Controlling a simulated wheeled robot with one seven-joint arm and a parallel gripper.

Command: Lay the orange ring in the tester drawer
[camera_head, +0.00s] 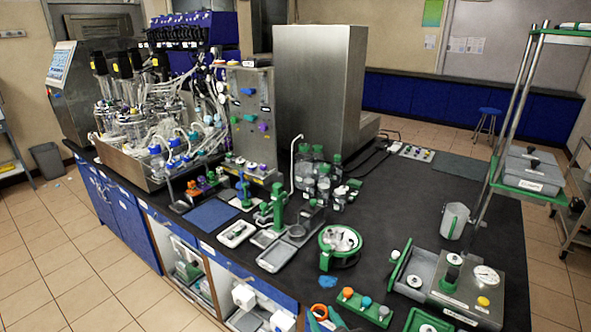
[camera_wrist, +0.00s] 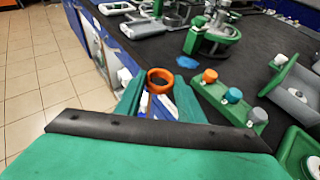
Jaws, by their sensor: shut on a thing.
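The orange ring (camera_wrist: 160,72) is between the green fingertips of my gripper (camera_wrist: 160,92) in the wrist view. My gripper is shut on the ring, above the gap at the bench's front edge. In the head view the ring (camera_head: 319,311) shows at the bottom edge, with my gripper (camera_head: 322,322) mostly cut off. The steel tester (camera_head: 468,285) with a round gauge and yellow button stands at the right. A grey tray with a green front, seemingly the tester drawer (camera_head: 420,268), sticks out on its left side. The drawer also shows in the wrist view (camera_wrist: 297,98), right of my gripper.
A green block with orange, blue and grey knobs (camera_head: 365,306) stands between my gripper and the drawer. A green round-framed device (camera_head: 340,243) and a blue cloth (camera_head: 327,281) lie behind.

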